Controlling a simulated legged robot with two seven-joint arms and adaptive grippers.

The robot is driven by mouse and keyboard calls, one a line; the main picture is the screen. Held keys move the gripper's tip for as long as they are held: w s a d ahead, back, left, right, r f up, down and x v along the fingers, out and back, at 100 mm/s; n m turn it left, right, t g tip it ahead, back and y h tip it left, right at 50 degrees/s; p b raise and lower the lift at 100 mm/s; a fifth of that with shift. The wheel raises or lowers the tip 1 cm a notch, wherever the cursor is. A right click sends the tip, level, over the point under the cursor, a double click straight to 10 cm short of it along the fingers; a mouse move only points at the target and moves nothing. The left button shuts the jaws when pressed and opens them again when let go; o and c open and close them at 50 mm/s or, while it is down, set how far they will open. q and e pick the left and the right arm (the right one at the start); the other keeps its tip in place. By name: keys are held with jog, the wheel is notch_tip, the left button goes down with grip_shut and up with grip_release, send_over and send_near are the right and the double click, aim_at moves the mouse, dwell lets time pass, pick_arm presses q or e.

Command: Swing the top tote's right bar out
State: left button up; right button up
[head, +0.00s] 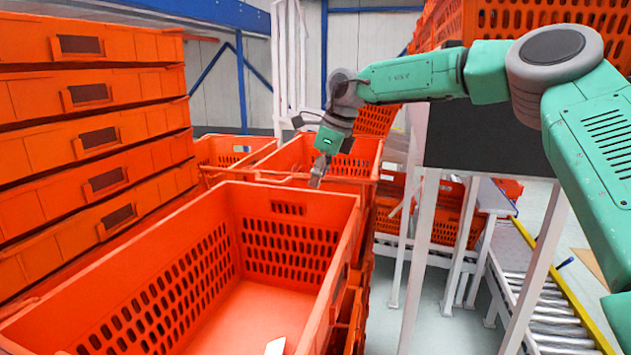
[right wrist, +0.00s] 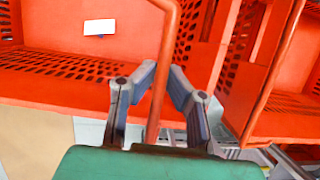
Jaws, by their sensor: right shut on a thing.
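The top tote (head: 285,225) is a large open orange crate with slotted walls, in the front middle of the head view. My right gripper (head: 318,180) points down at its far rim, near the far right corner. In the right wrist view, the fingers of my right gripper (right wrist: 165,82) are on both sides of a thin orange bar (right wrist: 166,50) and are shut on it. The bar rises between the fingers and bends at the top of the picture. In the head view the gripper hides the held part. My left gripper is out of view.
A tall stack of orange totes (head: 90,130) stands close on the left. More totes (head: 345,165) stand behind the top one. White posts (head: 425,230) and a roller conveyor (head: 550,305) are on the right. A white label (right wrist: 99,27) shows in the wrist view.

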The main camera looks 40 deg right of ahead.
jog(key=shift+w+d, duration=0.55)
jog(key=shift+d, duration=0.15)
jog(key=shift+r, duration=0.1)
jog(key=shift+w+d+f, duration=0.25)
jog(key=shift+w+d, duration=0.2)
jog(key=shift+d, duration=0.1)
jog(key=shift+w+d+f, duration=0.25)
jog(key=shift+w+d, duration=0.15)
jog(key=shift+d, duration=0.1)
grip_shut()
jog(key=shift+w+d+f, duration=0.7)
jog(key=shift+d+f, duration=0.1)
jog(key=shift+d, duration=0.05)
jog(key=o, duration=1.1)
grip_release()
jog(key=shift+a, duration=0.1)
jog(key=shift+o, duration=0.2)
jog(key=shift+r, duration=0.1)
